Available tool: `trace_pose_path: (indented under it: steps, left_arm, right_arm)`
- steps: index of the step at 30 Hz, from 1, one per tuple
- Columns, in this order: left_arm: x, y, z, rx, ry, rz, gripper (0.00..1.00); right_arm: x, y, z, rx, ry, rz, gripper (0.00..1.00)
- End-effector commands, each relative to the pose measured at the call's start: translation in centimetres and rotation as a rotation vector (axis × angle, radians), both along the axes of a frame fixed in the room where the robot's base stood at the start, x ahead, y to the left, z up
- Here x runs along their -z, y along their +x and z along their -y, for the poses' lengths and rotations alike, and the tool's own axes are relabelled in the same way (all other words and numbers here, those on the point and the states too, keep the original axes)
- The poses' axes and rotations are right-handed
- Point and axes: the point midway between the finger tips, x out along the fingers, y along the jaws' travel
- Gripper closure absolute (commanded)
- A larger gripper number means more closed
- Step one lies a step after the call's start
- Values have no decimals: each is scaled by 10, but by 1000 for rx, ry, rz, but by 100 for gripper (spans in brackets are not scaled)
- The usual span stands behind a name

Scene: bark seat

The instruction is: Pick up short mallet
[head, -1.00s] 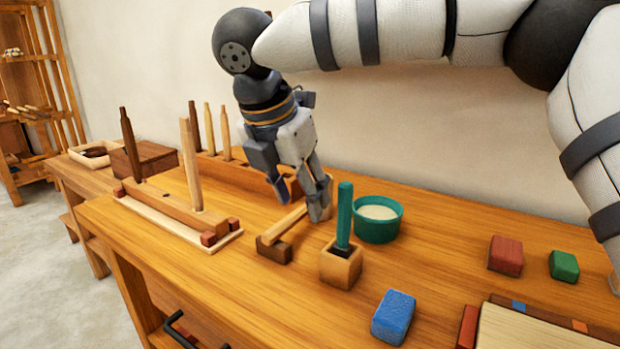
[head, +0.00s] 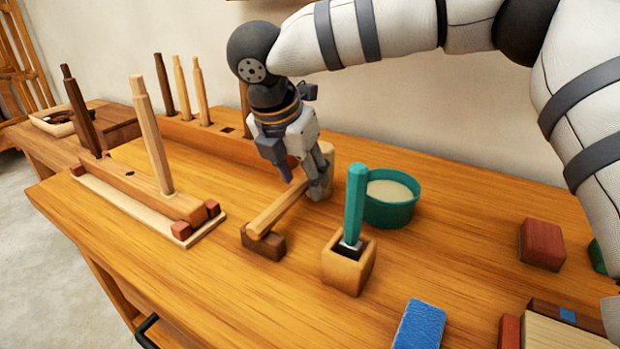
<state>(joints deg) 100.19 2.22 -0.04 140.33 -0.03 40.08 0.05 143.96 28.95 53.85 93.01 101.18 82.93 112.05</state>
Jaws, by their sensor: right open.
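The short mallet (head: 275,211) seems to be the light wooden piece lying on the bench, its handle slanting toward the front left. The handle's near end rests on a dark wooden block (head: 263,243). My left gripper is not in view.
A wooden cup with a green-handled tool (head: 356,205) and a green bowl (head: 390,208) stand close to the right. A peg rack (head: 165,200) stands left, with upright sticks behind. Red (head: 541,245) and blue (head: 419,325) blocks lie right.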

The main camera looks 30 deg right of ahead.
Motion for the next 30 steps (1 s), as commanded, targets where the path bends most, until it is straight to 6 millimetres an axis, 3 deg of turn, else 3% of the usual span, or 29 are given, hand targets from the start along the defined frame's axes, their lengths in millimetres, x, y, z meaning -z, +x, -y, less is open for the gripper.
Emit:
trace_pose_path:
  steps: [1,4,30]
  left_arm:
    - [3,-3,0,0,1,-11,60]
    - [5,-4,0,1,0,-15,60]
    - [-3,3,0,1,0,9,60]
  right_arm:
    - [15,2,3,0,0,-9,57]
    - [24,5,8,0,-1,-6,57]
    - [26,5,7,-1,-2,-1,57]
